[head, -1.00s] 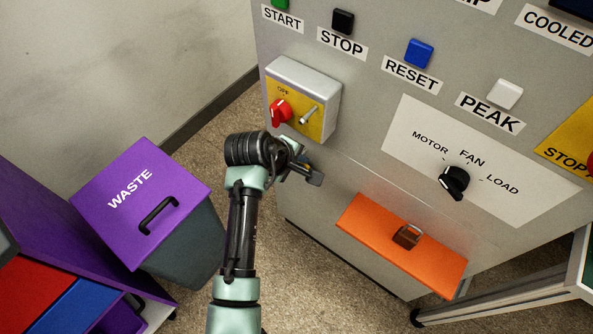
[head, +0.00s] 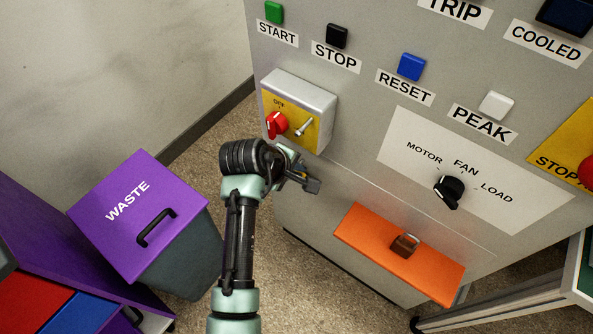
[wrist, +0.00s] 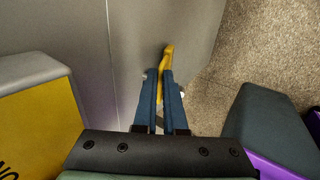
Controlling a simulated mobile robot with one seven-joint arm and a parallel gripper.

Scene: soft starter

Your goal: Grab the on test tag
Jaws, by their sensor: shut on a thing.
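My gripper (head: 309,184) is in front of the grey cabinet, below and slightly right of the small switch box. In the wrist view, the two blue fingers of my gripper (wrist: 163,82) are closed on a thin yellow piece, which looks like the on test tag (wrist: 169,52). Its upper end sticks out beyond the fingertips, against the grey cabinet face. Most of it is hidden between the fingers, and no writing on it can be read. I cannot tell whether it still touches the cabinet. In the head view, the wrist and gripper largely hide it.
The switch box (head: 322,98) has a red knob (head: 276,124) and a metal toggle. An orange flap (head: 360,236) with a brown padlock (head: 404,245) is at lower right. A purple-lidded waste bin (head: 122,236) stands left of my arm. Carpeted floor lies between bin and cabinet.

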